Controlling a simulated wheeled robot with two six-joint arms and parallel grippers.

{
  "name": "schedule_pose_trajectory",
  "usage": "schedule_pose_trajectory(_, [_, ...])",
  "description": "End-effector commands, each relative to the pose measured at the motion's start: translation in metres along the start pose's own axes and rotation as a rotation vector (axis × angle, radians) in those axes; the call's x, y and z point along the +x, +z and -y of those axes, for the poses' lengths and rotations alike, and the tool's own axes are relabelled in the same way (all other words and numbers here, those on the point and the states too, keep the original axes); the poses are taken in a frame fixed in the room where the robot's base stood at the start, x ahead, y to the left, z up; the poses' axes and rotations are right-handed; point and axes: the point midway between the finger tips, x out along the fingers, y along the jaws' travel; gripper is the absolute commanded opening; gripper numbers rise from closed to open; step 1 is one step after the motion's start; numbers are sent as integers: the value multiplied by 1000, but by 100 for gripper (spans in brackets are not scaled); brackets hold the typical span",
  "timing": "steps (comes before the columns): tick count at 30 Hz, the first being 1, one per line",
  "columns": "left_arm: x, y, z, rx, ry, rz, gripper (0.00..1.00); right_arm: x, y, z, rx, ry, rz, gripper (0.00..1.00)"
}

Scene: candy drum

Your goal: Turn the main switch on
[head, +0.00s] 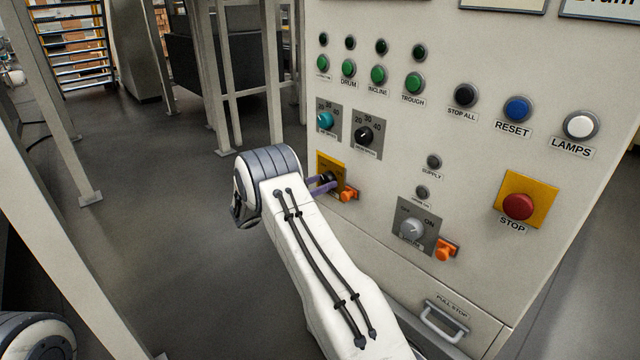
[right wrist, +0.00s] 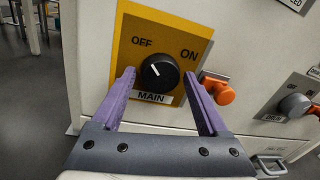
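The main switch is a black round knob (right wrist: 160,71) on a yellow plate (right wrist: 190,45) marked OFF, ON and MAIN. Its white mark points up and left, toward OFF. My right gripper (right wrist: 160,76) is open, with one purple finger on each side of the knob. Gaps show between the fingers and the knob, so it is not gripped. In the head view, my right gripper (head: 325,183) is at the yellow plate (head: 325,160), and my arm hides part of the switch. My left gripper is not in view.
An orange piece (right wrist: 219,90) sticks out just right of the main switch, close to the right finger. A grey OFF/ON switch (head: 411,229), another orange piece (head: 446,249) and a red STOP button (head: 517,206) are farther right. Open floor (head: 170,240) lies left of the panel.

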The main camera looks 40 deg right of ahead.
Motion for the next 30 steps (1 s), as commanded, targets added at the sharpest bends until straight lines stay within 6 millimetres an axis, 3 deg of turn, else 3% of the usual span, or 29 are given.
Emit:
schedule_pose_trajectory(1, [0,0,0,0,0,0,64,0,0,0,0,0,0,53])
schedule_pose_trajectory(3, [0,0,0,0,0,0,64,0,0,0,0,0,0,26])
schedule_pose_trajectory(5, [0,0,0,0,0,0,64,0,0,0,0,0,0,6])
schedule_pose_trajectory(17, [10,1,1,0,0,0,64,0,-1,0,80,0,-7,6])
schedule_pose_trajectory(30, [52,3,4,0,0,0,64,0,-4,0,443,7,-40,6])
